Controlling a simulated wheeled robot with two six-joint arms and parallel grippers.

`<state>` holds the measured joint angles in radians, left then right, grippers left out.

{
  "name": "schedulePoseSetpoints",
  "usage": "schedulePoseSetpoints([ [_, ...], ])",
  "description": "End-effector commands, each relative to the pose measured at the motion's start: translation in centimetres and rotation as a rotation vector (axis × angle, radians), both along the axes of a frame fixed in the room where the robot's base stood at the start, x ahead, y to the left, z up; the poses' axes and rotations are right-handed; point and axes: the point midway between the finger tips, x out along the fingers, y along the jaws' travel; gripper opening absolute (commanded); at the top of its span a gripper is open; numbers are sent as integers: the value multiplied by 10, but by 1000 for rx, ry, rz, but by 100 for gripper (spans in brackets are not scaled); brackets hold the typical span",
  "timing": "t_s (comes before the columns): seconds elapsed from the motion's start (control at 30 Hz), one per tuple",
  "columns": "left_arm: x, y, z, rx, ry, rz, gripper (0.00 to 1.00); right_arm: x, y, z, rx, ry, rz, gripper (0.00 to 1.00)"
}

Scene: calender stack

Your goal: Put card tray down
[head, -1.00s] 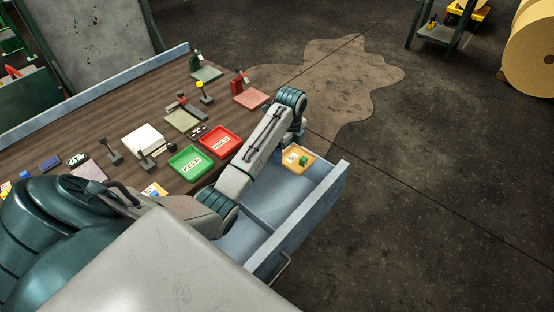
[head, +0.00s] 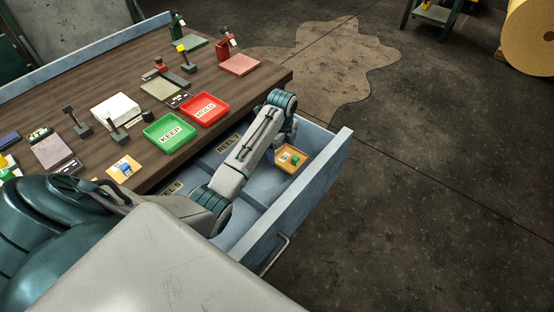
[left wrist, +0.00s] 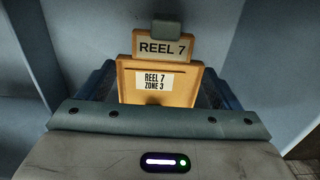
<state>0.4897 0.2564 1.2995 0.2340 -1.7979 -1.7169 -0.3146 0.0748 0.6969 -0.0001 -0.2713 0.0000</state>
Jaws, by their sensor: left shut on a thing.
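The card tray (head: 306,151) is a small orange-brown tray with a white card and a green block on it. In the head view it is within the outline of the open blue drawer (head: 262,192), towards its far right end; whether it touches the drawer floor I cannot tell. In the left wrist view the tray (left wrist: 186,93) carries a "REEL 7 ZONE 3" label. My left gripper (head: 284,146) is shut on the tray's near side; its fingertips are mostly hidden. My right gripper is not in view.
The table (head: 60,96) holds a green KEEP tray (head: 158,143), a red HOLD tray (head: 220,99), stamps and pads. The drawer's front wall (head: 318,174) rises close beside the tray.

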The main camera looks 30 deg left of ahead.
Motion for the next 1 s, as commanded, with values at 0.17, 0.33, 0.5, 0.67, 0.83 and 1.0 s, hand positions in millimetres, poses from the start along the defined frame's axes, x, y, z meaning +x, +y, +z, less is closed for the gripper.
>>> schedulePoseSetpoints([
  [0.17, 0, 0, -28, -1, 2, -1, 63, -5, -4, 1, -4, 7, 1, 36],
  [0.33, 0, -1, -45, -1, 2, -1, 63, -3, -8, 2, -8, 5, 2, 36],
  [0.5, 0, -1, -68, -1, 1, 0, 63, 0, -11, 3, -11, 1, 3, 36],
  [0.67, 0, 0, -72, 0, -1, -1, 63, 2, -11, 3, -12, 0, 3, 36],
  [0.83, 0, 0, -72, 0, -1, -1, 63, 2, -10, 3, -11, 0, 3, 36],
  [1.0, 0, 0, -74, 0, -1, -1, 100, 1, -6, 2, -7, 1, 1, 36],
])
